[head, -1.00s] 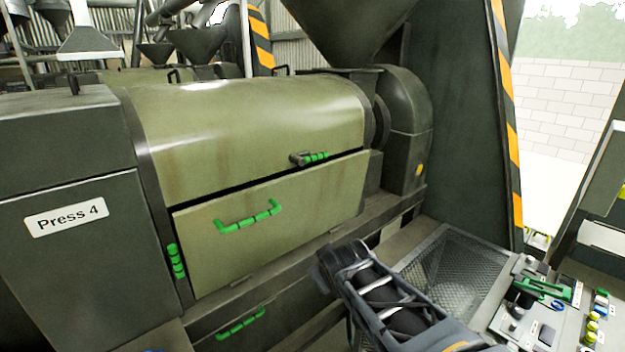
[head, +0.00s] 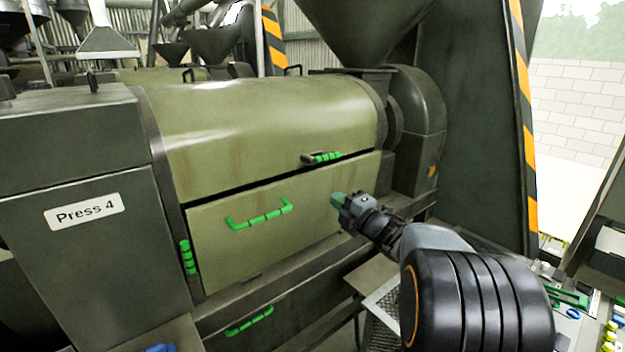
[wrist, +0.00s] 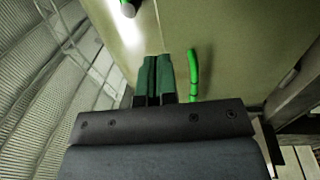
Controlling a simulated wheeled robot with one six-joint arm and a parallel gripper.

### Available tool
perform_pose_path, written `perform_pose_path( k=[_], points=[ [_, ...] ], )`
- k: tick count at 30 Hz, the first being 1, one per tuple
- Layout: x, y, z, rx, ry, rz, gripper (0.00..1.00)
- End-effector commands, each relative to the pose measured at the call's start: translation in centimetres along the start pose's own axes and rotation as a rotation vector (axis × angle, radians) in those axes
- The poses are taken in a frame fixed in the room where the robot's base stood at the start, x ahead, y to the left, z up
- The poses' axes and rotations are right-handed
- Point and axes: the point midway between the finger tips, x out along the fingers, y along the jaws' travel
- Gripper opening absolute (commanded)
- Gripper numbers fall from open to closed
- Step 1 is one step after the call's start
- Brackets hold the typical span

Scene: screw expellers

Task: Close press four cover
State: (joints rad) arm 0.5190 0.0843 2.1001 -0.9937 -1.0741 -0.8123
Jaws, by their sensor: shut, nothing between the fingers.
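Press 4 carries an olive cover panel (head: 300,222) on its front, with a green bar handle (head: 259,215) that also shows in the wrist view (wrist: 193,75). A dark gap runs along the panel's top edge, below the curved upper housing (head: 265,115). A short green and dark latch handle (head: 322,158) sits at the housing's lower edge. My gripper (head: 338,200) is shut and empty, in front of the panel's right part, right of the bar handle. In the wrist view its green fingertips (wrist: 154,62) are together beside the handle. Whether they touch the panel I cannot tell.
A white "Press 4" label (head: 84,211) is on the grey cabinet at left. A green grip (head: 187,257) stands at the panel's left edge, and another green handle (head: 249,321) is lower down. A striped post (head: 524,120) and a control desk (head: 590,315) are at right.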

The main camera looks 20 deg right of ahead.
Motion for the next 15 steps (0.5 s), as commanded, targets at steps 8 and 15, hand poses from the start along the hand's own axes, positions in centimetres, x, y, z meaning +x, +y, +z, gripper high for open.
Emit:
perform_pose_path(
  k=[8, 15],
  points=[
    [5.5, 0.3, -0.1, 0.003, 0.002, -0.001, 0.00],
    [9.1, 0.3, -0.1, 0.003, 0.000, -0.001, 0.00]
  ],
)
